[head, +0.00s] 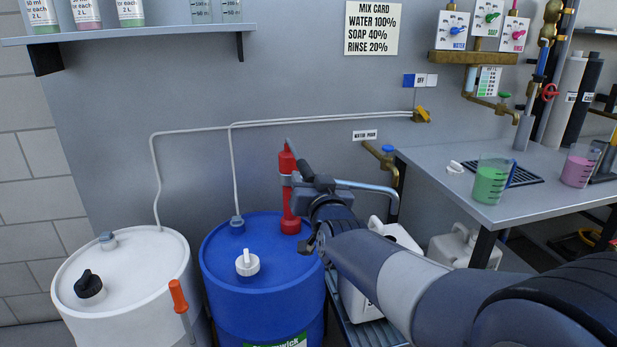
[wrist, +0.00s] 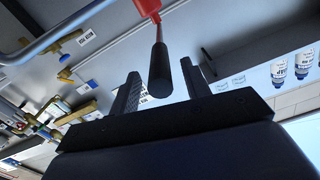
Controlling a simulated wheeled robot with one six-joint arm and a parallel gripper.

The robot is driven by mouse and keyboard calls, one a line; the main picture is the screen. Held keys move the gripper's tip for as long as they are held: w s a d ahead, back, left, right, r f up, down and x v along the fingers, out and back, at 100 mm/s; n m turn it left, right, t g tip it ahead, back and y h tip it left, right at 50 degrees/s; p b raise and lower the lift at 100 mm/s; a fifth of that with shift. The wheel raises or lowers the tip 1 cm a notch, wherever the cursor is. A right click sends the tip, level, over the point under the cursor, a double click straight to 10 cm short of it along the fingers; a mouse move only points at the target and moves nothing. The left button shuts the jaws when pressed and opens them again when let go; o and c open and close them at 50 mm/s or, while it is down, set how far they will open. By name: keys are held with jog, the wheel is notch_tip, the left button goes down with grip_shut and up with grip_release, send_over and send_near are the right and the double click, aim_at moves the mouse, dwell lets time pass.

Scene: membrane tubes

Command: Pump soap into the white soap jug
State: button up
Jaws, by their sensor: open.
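A red hand pump (head: 289,188) stands upright on the blue drum (head: 225,262). Its pale curved spout (head: 370,187) reaches right, above the white jug (head: 357,303) on a low stand. My arm hides much of that jug and most of its label. My gripper (head: 308,182) is beside the top of the pump. In the wrist view the black pump handle (wrist: 160,72) lies between the two open fingers of my gripper (wrist: 160,88); the fingers look apart from it. The red pump part (wrist: 148,8) shows at the top edge.
A white drum (head: 125,278) with an orange-handled tool (head: 179,296) stands left. Another white jug (head: 463,245) sits under the bench (head: 445,185), which holds beakers of green (head: 490,182) and pink liquid (head: 579,168). A brass tap (head: 384,158) is on the wall behind the spout.

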jog(key=shift+x, duration=1.05)
jog(key=shift+c, duration=0.4)
grip_shut()
